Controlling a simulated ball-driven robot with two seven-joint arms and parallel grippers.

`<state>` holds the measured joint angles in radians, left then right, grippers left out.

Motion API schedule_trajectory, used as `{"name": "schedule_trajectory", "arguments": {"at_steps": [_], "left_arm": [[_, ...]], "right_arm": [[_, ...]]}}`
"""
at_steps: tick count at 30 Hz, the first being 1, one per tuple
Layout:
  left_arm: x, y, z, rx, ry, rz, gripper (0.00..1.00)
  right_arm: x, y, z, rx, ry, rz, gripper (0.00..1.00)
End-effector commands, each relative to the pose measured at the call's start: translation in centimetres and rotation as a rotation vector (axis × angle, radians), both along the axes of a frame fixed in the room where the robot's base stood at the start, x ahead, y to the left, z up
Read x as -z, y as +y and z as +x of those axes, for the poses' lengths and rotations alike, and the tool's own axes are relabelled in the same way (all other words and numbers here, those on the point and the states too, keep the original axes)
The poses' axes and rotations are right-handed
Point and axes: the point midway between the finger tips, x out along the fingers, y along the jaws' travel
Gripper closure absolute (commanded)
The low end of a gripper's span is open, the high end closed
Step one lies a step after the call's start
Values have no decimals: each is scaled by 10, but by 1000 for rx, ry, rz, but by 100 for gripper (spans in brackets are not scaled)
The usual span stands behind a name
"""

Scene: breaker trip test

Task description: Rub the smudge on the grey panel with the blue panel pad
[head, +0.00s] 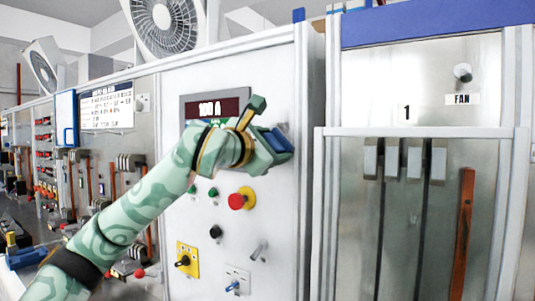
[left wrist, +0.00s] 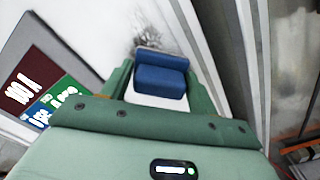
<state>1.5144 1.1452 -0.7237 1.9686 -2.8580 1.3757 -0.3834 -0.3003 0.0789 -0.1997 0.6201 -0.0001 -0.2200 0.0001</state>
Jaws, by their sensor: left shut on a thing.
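My left gripper (head: 268,143) is in front of the upper right part of the grey panel (head: 277,215), right of the display. It is shut on the blue panel pad (head: 281,141), which shows between the two green fingers in the left wrist view (left wrist: 160,78). The smudge (left wrist: 146,38) is a dark, speckled smear on the pale panel, just beyond the pad's far edge in that view. The pad hides part of that area. I cannot tell whether the pad touches the panel. My right gripper is not in view.
The panel carries a red display (head: 213,106), a red knob on a yellow base (head: 241,199) and several switches below my arm. Right of the panel edge stands a cabinet with a rail (head: 420,132) and breaker levers. A fan (head: 166,25) sits on top.

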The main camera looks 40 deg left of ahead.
Motion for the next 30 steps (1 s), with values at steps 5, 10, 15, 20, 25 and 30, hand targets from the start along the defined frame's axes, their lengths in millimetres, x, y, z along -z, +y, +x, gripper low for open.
{"name": "schedule_trajectory", "arguments": {"at_steps": [5,10,15,20,25,30], "left_arm": [[5,-14,4,1,-2,1,59],[4,-25,6,0,0,0,59],[-1,-28,5,-1,0,1,59],[-16,-27,5,-1,-1,1,59],[-24,-27,6,-1,0,0,59],[-21,-18,6,-3,1,-1,59]], "right_arm": [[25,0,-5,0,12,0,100],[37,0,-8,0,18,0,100],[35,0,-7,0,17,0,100],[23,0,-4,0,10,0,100],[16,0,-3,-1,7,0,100],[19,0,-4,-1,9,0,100]]}}
